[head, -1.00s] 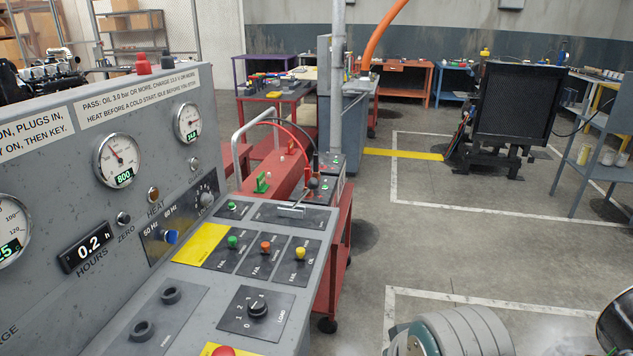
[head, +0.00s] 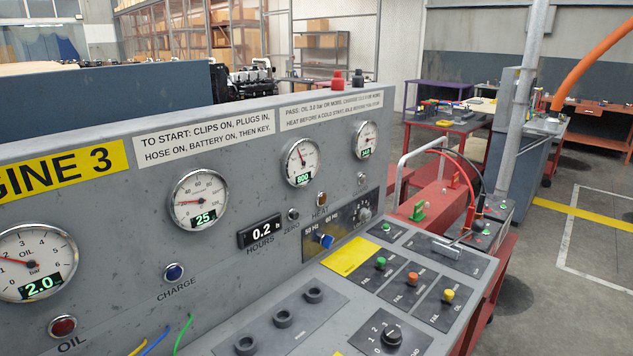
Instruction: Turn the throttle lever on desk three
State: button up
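Desk three is the grey console (head: 150,250) with a yellow sign whose visible part reads "GINE 3". It fills the left and middle of the head view. A small metal lever (head: 446,247) lies across a black plate at the far right end of its sloping top. No throttle label is readable there, so I cannot tell for sure that it is the throttle lever. A blue-tipped switch (head: 325,241) sits on the 50/60 Hz panel. My gripper is not in view.
Red and black cables run to a red cart (head: 440,205) behind the desk. A grey pole (head: 523,110) stands beyond. Floor at far right is clear.

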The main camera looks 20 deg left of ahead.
aim_at(477, 226)
jog(key=i+l+z, duration=0.6)
jog(key=i, duration=0.15)
